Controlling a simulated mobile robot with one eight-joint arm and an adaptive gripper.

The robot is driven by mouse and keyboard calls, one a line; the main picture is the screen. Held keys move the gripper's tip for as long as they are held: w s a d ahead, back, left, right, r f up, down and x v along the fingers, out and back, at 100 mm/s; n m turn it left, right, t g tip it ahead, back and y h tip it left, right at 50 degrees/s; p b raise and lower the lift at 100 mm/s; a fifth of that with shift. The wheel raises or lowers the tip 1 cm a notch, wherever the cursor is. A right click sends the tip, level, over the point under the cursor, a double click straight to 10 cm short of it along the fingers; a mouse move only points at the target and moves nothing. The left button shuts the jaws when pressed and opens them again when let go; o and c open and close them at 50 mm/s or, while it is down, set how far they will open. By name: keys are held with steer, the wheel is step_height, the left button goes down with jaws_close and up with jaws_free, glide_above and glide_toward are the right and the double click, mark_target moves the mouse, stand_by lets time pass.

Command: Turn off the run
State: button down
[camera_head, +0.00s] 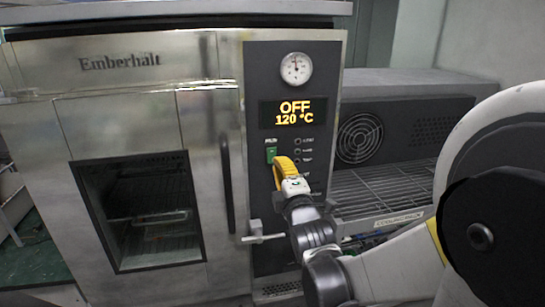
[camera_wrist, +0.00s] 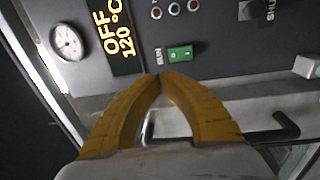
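The oven (camera_head: 150,110), marked Emberhalt, has a dark control panel on its right side. A small green run switch (camera_head: 271,155) sits on that panel below the display (camera_head: 293,113), which reads OFF and 120 °C. In the wrist view the green switch (camera_wrist: 180,54) is just beyond the fingertips, and the display (camera_wrist: 113,32) is to its left. My gripper (camera_head: 280,164) has yellow fingers and is close below the switch. In the wrist view my gripper (camera_wrist: 158,76) has its fingertips together with nothing seen between them. I see no clear contact with the switch.
A round gauge (camera_head: 296,68) is above the display. Small indicators (camera_head: 298,151) are right of the switch. The oven door has a dark vertical handle (camera_head: 227,185). A cooling rack (camera_head: 385,190) with a fan (camera_head: 360,138) behind it stands to the right.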

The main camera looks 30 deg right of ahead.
steer(key=shift+s+a+r, duration=0.15)
steer(key=shift+s+a, duration=0.1)
steer(key=shift+s, duration=0.5)
steer(key=shift+s+a+r, duration=0.1)
steer(key=shift+s+a, duration=0.1)
steer(key=shift+s, duration=0.5)
steer(key=shift+s, duration=0.1)
steer(key=s+a+f+m+g+y+b, duration=0.2)
steer(key=s+a+f+m+g+b, duration=0.15)
steer(key=f, duration=0.25)
steer(key=s+a+f+m+g+y+b, duration=0.1)
steer(key=s+a+f+m+g+b, duration=0.15)
steer(key=a+f+m, duration=0.35)
steer(key=s+a+f+m+g+y+b, duration=0.2)
steer(key=s+a+f+m+g, duration=0.3)
steer(key=s+f, duration=0.3)
steer(key=s, duration=0.4)
steer(key=shift+a+f, duration=0.35)
steer(key=shift+f, duration=0.05)
